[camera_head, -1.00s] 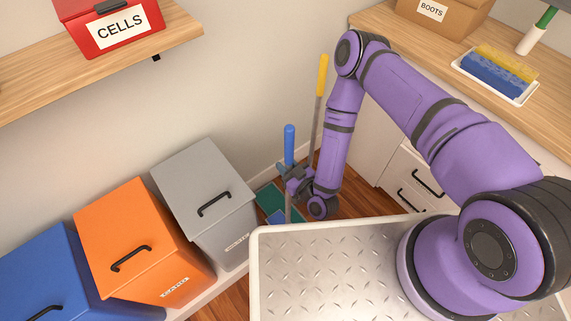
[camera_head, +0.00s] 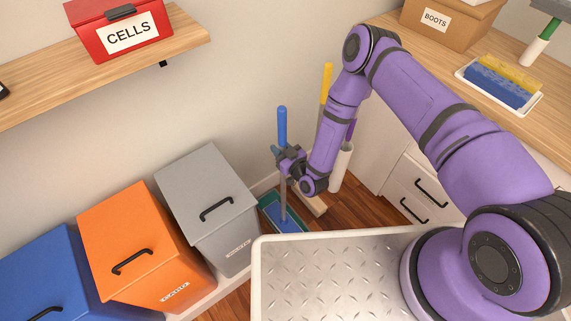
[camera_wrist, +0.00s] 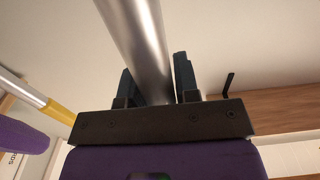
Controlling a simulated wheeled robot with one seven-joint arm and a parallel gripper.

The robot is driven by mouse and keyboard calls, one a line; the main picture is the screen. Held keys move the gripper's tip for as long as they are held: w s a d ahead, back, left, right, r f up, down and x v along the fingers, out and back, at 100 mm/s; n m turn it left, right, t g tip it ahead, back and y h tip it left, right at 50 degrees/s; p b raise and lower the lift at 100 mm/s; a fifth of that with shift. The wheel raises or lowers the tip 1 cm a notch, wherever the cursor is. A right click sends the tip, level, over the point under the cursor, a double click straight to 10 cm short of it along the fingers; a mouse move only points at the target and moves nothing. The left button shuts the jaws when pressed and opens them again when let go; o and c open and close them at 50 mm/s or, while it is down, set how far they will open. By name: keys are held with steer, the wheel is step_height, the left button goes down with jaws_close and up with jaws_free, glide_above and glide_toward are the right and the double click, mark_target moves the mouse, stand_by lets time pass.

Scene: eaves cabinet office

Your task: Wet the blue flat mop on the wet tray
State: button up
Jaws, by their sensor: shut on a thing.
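The blue flat mop stands nearly upright in the head view, with a blue grip (camera_head: 282,125) on top and a grey pole. Its blue flat head (camera_head: 287,224) is low on the floor, within the outline of the teal wet tray (camera_head: 267,203). I cannot tell whether the head presses on the tray's bottom. My gripper (camera_head: 285,162) is shut around the pole below the grip. In the wrist view the metal pole (camera_wrist: 138,42) passes between the two dark fingers; the mop head is out of that view.
A yellow-handled tool (camera_head: 327,82) stands right behind my arm, beside a white cylinder (camera_head: 340,168). A grey bin (camera_head: 205,190) stands close left of the tray. Drawers (camera_head: 420,190) are at right. Some wooden floor shows between tray and drawers.

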steer(key=w, duration=0.4)
steer(key=w+r, duration=0.1)
steer(key=shift+w+a, duration=0.4)
steer(key=shift+f, duration=3.05)
steer(key=shift+r, duration=0.1)
step_height(320, 180, up, 7)
stand_by(0.9)
stand_by(0.3)
